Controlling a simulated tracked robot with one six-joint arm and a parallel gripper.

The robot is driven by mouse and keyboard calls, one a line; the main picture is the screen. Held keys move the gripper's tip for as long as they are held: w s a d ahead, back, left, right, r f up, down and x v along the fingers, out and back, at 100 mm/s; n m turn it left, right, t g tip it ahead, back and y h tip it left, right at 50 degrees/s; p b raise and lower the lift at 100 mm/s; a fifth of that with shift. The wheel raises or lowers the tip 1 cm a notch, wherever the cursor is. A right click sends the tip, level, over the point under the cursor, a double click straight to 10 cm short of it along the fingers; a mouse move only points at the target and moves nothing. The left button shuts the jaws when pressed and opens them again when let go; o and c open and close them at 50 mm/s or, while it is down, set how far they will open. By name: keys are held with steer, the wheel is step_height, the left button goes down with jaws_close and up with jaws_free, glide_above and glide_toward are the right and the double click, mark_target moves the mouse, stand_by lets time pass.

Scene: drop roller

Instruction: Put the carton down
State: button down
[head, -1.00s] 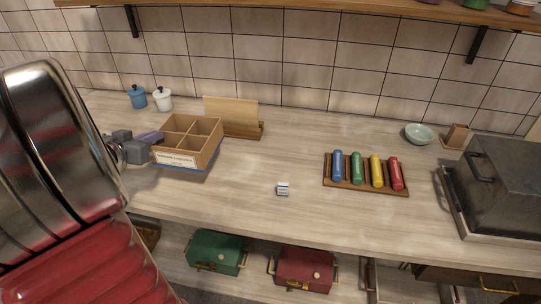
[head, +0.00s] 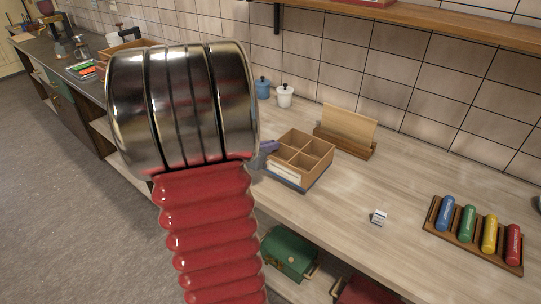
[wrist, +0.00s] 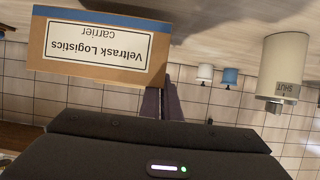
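The carton (head: 318,168) is an open brown box with four compartments, a white label and a blue band along its bottom. In the head view it is upright over the counter, near the front edge. I cannot tell whether its bottom touches the counter. My gripper (head: 268,147) reaches it from the left with purple fingers, partly hidden behind my arm. In the upside-down wrist view the carton (wrist: 60,60) shows its "Veltrask Logistics carrier" label, and my gripper (wrist: 163,98) is shut on its side wall.
On the counter (head: 345,205) are a wooden stand (head: 346,130) behind the carton, white (head: 285,96) and blue (head: 263,89) jars, a small white block (head: 378,217) and a rack of coloured cylinders (head: 473,235). A green case (head: 288,253) sits below. Counter between carton and rack is mostly clear.

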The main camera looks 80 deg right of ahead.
steer(key=shift+w+f, duration=0.1)
steer(key=shift+f, duration=1.75)
steer(key=c, duration=2.5)
jaws_free()
steer(key=o, duration=0.5)
steer(key=shift+a, duration=0.1)
steer(key=v, duration=1.2)
steer(key=shift+r, duration=0.15)
